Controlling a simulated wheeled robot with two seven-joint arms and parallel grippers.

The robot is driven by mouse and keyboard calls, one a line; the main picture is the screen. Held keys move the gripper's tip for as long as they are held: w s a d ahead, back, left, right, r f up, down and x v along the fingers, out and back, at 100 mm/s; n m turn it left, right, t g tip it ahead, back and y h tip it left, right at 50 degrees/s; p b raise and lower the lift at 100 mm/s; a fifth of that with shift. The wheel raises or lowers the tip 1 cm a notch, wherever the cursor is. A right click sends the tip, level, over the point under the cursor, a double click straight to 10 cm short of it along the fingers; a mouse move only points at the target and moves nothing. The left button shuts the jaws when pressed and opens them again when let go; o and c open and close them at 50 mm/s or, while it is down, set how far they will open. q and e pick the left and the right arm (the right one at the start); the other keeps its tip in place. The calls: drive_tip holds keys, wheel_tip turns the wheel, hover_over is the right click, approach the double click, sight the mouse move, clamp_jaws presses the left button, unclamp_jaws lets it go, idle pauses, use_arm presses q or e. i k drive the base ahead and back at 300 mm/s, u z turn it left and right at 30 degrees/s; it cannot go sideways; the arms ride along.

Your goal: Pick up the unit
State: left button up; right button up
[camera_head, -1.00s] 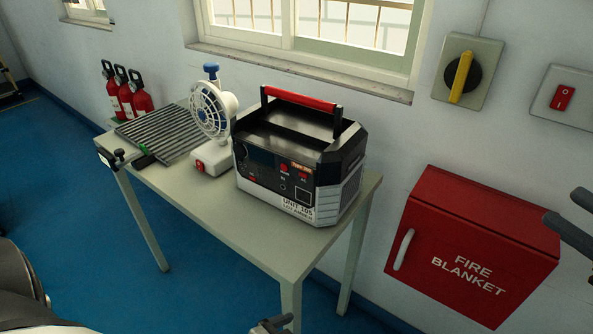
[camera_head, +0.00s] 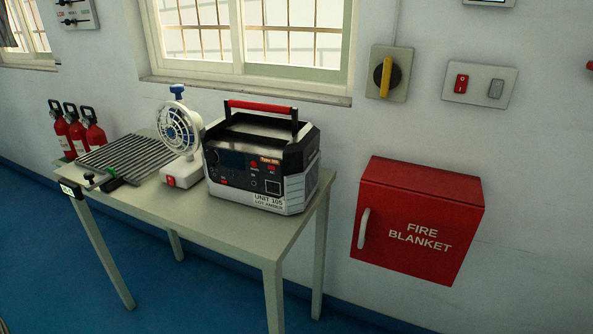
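The unit (camera_head: 262,160) is a black and light-grey box with a red top handle (camera_head: 262,107). Its front label reads "UNIT 105" with a second line that looks like "LOT AMBER". It stands upright on the right part of a pale table (camera_head: 245,232). Neither of my grippers shows in the head view now, and nothing is holding the unit.
A white fan (camera_head: 180,132) stands just left of the unit. A ribbed grey rack (camera_head: 125,157) lies left of the fan, with red extinguishers (camera_head: 75,133) behind it. A red fire blanket box (camera_head: 418,220) and switches (camera_head: 389,75) are on the wall. Blue floor is clear in front.

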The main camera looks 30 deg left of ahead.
sight(285, 177)
drive_tip(key=z, duration=0.25)
drive_tip(key=i, duration=0.75)
drive_tip(key=u, duration=2.9)
drive_tip(key=i, duration=0.5)
drive_tip(key=z, duration=0.05)
